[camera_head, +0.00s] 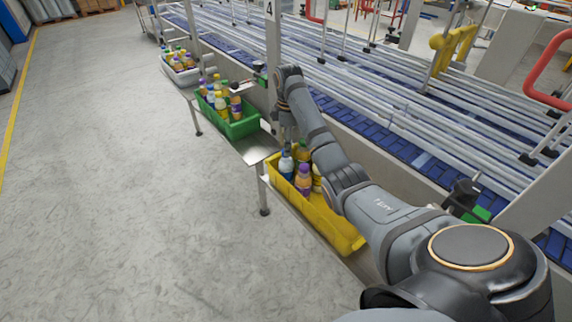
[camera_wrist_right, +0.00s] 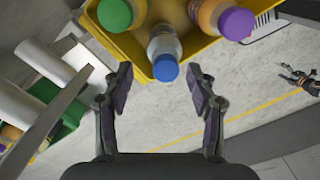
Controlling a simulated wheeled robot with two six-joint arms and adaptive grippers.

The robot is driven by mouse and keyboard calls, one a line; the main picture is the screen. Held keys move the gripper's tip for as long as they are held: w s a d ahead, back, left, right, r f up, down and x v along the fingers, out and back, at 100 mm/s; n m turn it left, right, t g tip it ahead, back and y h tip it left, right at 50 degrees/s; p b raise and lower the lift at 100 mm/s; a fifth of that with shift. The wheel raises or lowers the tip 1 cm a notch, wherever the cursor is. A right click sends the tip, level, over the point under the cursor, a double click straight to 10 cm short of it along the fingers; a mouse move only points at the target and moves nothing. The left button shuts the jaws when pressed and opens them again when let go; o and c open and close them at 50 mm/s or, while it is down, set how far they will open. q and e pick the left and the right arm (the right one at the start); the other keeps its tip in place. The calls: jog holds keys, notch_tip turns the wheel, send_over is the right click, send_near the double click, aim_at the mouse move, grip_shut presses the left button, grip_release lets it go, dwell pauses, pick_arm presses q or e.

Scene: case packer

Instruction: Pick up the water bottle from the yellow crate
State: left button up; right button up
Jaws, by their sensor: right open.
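The yellow crate (camera_head: 342,233) stands on a low shelf beside the conveyor and holds several bottles at its far end. The water bottle, clear with a blue cap (camera_head: 286,164), stands upright among them. In the right wrist view the water bottle (camera_wrist_right: 164,48) shows near the crate wall, its blue cap just beyond and between the fingertips. My right gripper (camera_wrist_right: 160,80) is open and empty above the crate; the arm partly hides the crate in the head view. A small dark gripper (camera_wrist_right: 297,77) at the right edge of the wrist view appears to be my left one; its jaws are unclear.
A purple-capped bottle (camera_head: 303,181) and a green-capped bottle (camera_wrist_right: 115,14) stand close to the water bottle. A green crate (camera_head: 243,126) and a grey crate (camera_head: 188,76) with bottles stand farther along. The conveyor (camera_head: 400,150) runs on the right; the floor at left is clear.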

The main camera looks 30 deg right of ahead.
aim_at(287, 158)
jog(key=f, duration=0.2)
jog(key=s+f+p, duration=0.1)
jog(key=shift+a+f, duration=0.25)
jog(key=shift+a, duration=0.1)
jog(key=f, duration=0.1)
jog(key=f+p, duration=0.1)
jog(key=shift+w+f+p, duration=0.25)
jog(key=shift+f+p, duration=0.15)
notch_tip(287, 158, down, 3)
jog(key=shift+a+r+p, duration=0.15)
jog(key=shift+p, duration=0.2)
jog(key=shift+f, duration=0.5)
jog(key=c, duration=1)
pick_arm(q)
jog(key=s+r, duration=0.1)
jog(key=s+a+r, duration=0.1)
jog(key=r, duration=0.1)
jog(key=shift+s+r, duration=0.2)
jog(key=shift+r, duration=0.05)
pick_arm(e)
jog(key=shift+w, duration=0.1)
